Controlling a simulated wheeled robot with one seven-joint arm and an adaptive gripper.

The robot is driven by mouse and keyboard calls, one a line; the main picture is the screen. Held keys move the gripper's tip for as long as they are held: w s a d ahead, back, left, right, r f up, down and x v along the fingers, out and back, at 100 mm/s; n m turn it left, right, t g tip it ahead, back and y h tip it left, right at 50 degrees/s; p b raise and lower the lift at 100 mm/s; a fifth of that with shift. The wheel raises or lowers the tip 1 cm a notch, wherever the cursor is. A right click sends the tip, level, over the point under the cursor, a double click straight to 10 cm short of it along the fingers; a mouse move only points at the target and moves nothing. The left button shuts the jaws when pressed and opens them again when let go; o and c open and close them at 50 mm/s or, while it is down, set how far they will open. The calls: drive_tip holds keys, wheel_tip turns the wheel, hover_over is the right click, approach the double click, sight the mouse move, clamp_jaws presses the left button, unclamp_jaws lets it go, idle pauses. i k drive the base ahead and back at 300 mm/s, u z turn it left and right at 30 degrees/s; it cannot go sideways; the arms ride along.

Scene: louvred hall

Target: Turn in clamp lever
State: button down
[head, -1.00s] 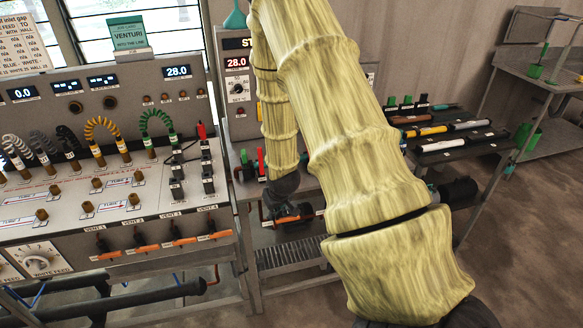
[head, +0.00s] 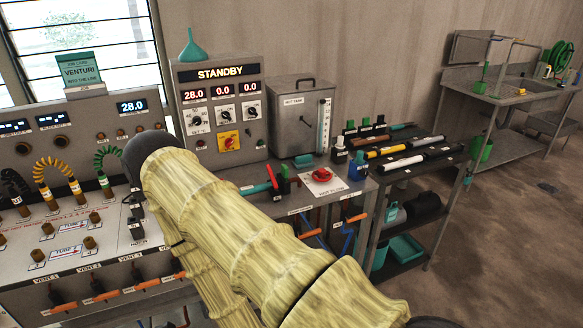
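I cannot tell for sure which part is the clamp lever. Orange-handled levers stick out under the bench front, one (head: 311,233) left of another (head: 356,218). My thick yellow arm crosses the lower middle of the head view, and its far part bends down behind the nearer link. My gripper is not in view, and the arm hides part of the bench.
A standby control box (head: 222,105) with displays and dials stands behind, with a teal funnel (head: 192,48) on top. A grey tank (head: 302,115) is beside it. The left panel (head: 20,265) carries coiled hoses and vent levers. A dark cart (head: 400,165) holds several tools. Floor at right is open.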

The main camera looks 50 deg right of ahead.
sight(272, 177)
drive_tip(key=z, duration=0.85)
drive_tip(key=i, duration=0.15)
drive_tip(key=z, duration=0.1)
